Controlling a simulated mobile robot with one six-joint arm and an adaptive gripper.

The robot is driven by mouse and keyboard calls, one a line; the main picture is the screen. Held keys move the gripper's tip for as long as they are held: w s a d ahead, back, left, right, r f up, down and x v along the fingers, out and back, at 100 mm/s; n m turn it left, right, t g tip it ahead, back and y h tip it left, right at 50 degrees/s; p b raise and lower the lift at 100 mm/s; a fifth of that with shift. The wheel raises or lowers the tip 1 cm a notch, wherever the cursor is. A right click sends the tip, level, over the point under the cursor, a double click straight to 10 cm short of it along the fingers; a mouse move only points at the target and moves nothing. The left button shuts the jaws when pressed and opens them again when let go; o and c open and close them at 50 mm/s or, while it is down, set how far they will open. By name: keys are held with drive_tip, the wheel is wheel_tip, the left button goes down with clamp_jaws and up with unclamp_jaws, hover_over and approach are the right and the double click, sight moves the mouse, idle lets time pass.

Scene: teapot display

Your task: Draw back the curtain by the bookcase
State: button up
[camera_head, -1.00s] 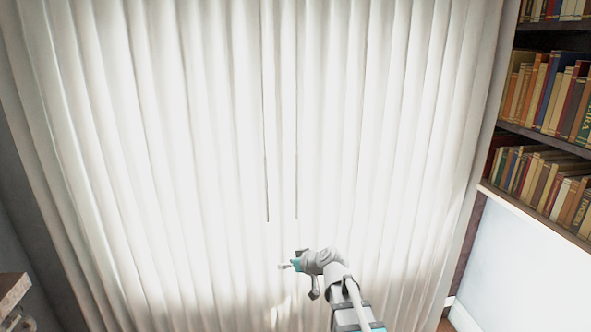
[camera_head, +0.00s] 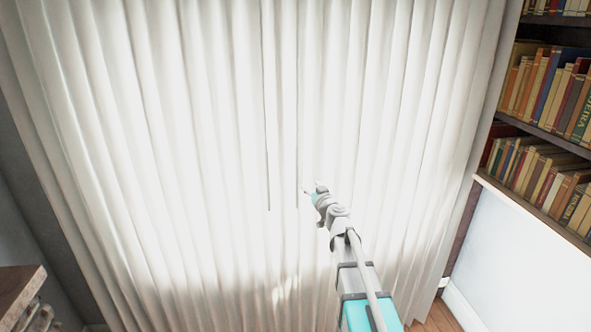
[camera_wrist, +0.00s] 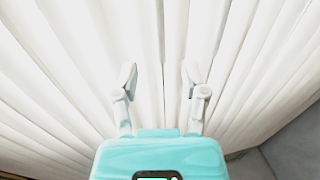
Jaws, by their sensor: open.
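A pair of white pleated curtains fills most of the head view, a left panel (camera_head: 150,140) and a right panel (camera_head: 400,130). A thin dark vertical line and folds mark the middle where they appear to meet. The bookcase (camera_head: 545,110) stands beside the right panel. My gripper (camera_head: 308,190) is in front of the curtain near the middle folds, at the inner part of the right panel. In the wrist view my gripper (camera_wrist: 158,80) has its two fingers spread apart, with curtain folds (camera_wrist: 160,40) beyond and between them. I cannot tell whether the fingers touch the cloth.
Rows of books (camera_head: 560,90) fill the bookcase shelves at the right. A pale wall panel (camera_head: 510,250) lies below the shelves. A brown wooden furniture corner (camera_head: 20,290) shows at the lower left. A strip of wooden floor (camera_head: 437,318) shows at the lower right.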

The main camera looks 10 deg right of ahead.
sight(298, 170)
drive_tip(key=w+a, duration=0.1)
drive_tip(key=w, duration=0.8)
drive_tip(key=w+a, duration=0.1)
drive_tip(key=w, duration=0.3)
drive_tip(key=shift+w+a, duration=0.3)
drive_tip(key=shift+a, duration=0.05)
